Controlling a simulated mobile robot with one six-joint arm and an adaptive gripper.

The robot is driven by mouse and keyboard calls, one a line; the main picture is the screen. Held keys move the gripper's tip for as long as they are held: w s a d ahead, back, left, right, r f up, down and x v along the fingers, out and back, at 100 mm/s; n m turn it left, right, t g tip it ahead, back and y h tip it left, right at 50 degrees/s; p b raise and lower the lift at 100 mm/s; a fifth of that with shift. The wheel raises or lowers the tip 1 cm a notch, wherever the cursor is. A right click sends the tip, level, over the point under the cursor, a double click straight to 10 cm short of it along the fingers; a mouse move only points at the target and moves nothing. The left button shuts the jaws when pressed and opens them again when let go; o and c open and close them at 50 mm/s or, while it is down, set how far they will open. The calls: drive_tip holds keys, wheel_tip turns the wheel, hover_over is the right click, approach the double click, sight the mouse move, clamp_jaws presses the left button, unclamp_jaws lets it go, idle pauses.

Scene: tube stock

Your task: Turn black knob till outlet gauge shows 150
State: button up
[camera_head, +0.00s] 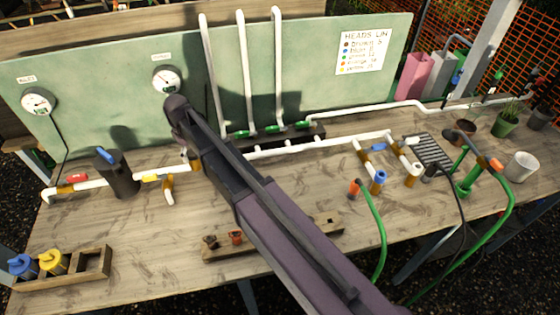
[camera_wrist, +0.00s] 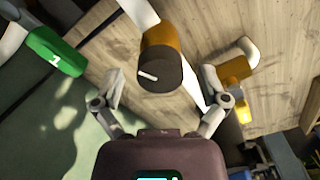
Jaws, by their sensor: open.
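The black knob (camera_wrist: 158,72) has a white pointer line and sits on a brass-coloured body on the white pipe. My gripper (camera_wrist: 160,85) is open, with one finger on each side of the knob and visible gaps; contact does not show. In the head view, my gripper (camera_head: 184,152) is over the pipe line, and my arm hides the knob. Two round white gauges hang on the green board: a left one (camera_head: 38,101) and a right one (camera_head: 166,80). Their small labels are hard to read, so I cannot tell for sure which is the outlet gauge. The needle readings are too small to tell.
A green handle marked 1 (camera_wrist: 55,52) and a yellow handle (camera_wrist: 238,97) flank the knob in the wrist view. A black cylinder (camera_head: 118,175) stands left of my gripper. A wooden rack (camera_head: 85,272) is at front left. Green hoses run at the right.

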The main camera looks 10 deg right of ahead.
sight(191, 152)
drive_tip(key=m, duration=1)
drive_tip(key=shift+m, duration=0.4)
drive_tip(key=m, duration=1)
wheel_tip(191, 152, up, 14)
drive_tip(key=p, duration=1.4)
drive_tip(key=s+d+f+n+b, duration=0.2)
drive_tip(key=s+d+f+b, duration=0.1)
drive_tip(key=d, duration=0.6)
drive_tip(key=s+d+f+n+b, duration=0.2)
drive_tip(key=s+d+f+b, duration=0.2)
drive_tip(key=d, duration=0.5)
drive_tip(key=s+d+f+n+b, duration=0.2)
drive_tip(key=s+d+f+b, duration=0.2)
drive_tip(key=d, duration=0.6)
drive_tip(key=shift+f+b, duration=0.55)
